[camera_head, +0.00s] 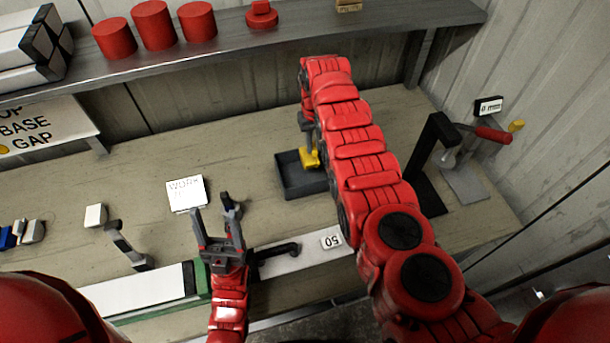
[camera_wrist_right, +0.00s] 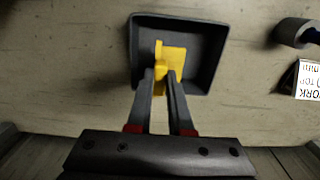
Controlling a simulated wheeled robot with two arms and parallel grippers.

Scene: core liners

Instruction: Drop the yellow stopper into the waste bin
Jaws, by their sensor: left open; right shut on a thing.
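The yellow stopper (camera_head: 310,158) is held by my right gripper (camera_head: 308,146), which is shut on it. In the right wrist view the yellow stopper (camera_wrist_right: 170,57) sits between the fingertips (camera_wrist_right: 167,78), in front of a dark square open tray (camera_wrist_right: 137,50). In the head view this dark tray (camera_head: 289,188) lies on the bench, and the stopper is over its upper right part. I cannot tell how high the stopper is above the tray floor. No other bin is clear in view, so the tray may be the waste bin. My left gripper (camera_head: 217,222) is open and empty, near the bench front.
A white card (camera_head: 186,194) stands left of the tray. A black device with a red handle (camera_head: 493,134) stands at the right. A shelf (camera_head: 230,50) with red cylinders (camera_head: 155,26) runs along the back. A rail with a 50 label (camera_head: 331,241) lies at the front.

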